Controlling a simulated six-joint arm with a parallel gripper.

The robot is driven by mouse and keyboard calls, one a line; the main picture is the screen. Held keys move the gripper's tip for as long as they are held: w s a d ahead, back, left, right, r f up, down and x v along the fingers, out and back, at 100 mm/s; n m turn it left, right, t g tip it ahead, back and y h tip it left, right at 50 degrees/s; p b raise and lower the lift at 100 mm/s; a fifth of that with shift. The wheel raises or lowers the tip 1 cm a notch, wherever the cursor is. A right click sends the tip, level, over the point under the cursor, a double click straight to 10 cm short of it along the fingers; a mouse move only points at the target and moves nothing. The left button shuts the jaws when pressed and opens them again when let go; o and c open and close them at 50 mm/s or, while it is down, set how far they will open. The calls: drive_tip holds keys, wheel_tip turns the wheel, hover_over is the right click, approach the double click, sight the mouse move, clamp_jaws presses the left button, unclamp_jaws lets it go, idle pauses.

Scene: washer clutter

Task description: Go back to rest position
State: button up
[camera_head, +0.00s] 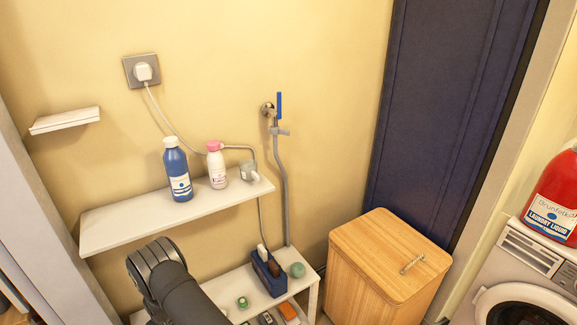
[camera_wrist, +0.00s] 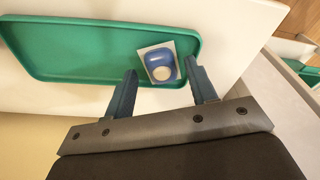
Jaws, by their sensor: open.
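My gripper (camera_wrist: 160,76) shows in the wrist view, with its two blue-grey fingers spread apart. A small blue and white packet (camera_wrist: 160,58) lies on a green tray (camera_wrist: 70,45) beyond the fingertips. The packet appears between the two tips in the picture, and nothing is gripped. I cannot tell how far the tips are above the tray. In the head view, my dark arm (camera_head: 165,280) rises at the bottom left of centre, and my gripper is hidden there.
A wall shelf (camera_head: 140,215) holds a blue bottle (camera_head: 177,172) and a pink-capped white bottle (camera_head: 217,168). Below, a low white shelf carries a dark blue caddy (camera_head: 268,277) and small items. A wooden hamper (camera_head: 385,260) and a washer (camera_head: 530,285) with a red detergent jug (camera_head: 555,200) stand right.

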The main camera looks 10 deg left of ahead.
drive_tip(key=shift+f, duration=0.2)
drive_tip(key=shift+r, duration=0.15)
wheel_tip(320, 180, up, 12)
drive_tip(key=d, duration=0.2)
drive_tip(key=f, duration=0.4)
drive_tip(key=a+f, duration=0.1)
drive_tip(key=f, duration=0.3)
drive_tip(key=a+f, duration=0.1)
drive_tip(key=f, duration=0.3)
drive_tip(key=shift+f, duration=0.1)
wheel_tip(320, 180, up, 4)
drive_tip(key=shift+r, duration=0.25)
drive_tip(key=w+d+r, duration=0.6)
drive_tip(key=d+r, duration=0.1)
drive_tip(key=d, duration=0.3)
drive_tip(key=w+d+f+m, duration=0.1)
drive_tip(key=w+d, duration=0.4)
drive_tip(key=w, duration=0.4)
drive_tip(key=w+d+f+m, duration=0.2)
drive_tip(key=w+d, duration=0.3)
drive_tip(key=w, duration=0.4)
drive_tip(key=shift+d+t, duration=0.3)
drive_tip(key=shift+d, duration=0.1)
